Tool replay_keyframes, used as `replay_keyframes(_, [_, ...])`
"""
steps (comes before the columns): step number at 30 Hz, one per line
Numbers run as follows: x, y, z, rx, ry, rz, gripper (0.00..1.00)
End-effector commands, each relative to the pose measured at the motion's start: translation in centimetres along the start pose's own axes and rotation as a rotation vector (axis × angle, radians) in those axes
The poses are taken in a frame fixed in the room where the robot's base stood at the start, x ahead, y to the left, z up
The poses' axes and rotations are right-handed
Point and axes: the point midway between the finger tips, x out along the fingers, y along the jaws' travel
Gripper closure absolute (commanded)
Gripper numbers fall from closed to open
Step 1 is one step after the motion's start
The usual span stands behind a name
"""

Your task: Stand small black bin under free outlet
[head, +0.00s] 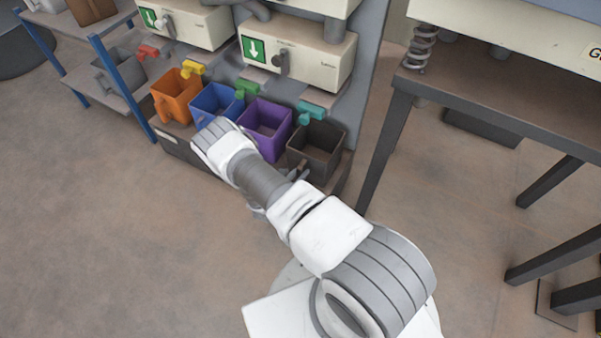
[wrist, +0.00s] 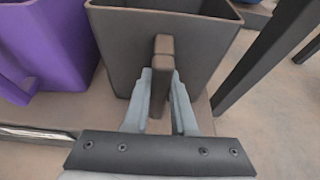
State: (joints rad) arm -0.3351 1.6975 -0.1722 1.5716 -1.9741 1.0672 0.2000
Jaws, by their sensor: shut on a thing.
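The small black bin (head: 316,152) stands upright at the right end of a row of bins, below the teal outlet (head: 312,110). In the wrist view the black bin (wrist: 165,45) is straight ahead, and my gripper (wrist: 160,90) is shut on its upright handle, one finger on each side. The bin looks empty in the head view. Its base seems to be at the ledge, but contact there is hard to tell. In the head view my arm hides most of my gripper.
Purple (head: 265,127), blue (head: 214,103) and orange (head: 176,95) bins stand to the left under purple-side green (head: 247,89), yellow (head: 193,68) and other outlets. A dark table leg (head: 385,150) is close on the right. A shelf rack (head: 110,75) stands at the left. The floor in front is clear.

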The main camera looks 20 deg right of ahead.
Motion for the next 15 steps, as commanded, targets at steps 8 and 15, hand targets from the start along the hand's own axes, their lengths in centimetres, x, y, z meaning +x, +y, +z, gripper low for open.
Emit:
replay_keyframes(8, [0.05, -0.01, -0.14, -0.001, 0.000, 0.000, 0.45])
replay_keyframes(15, [0.03, 0.00, -0.08, 0.000, 0.000, 0.000, 0.45])
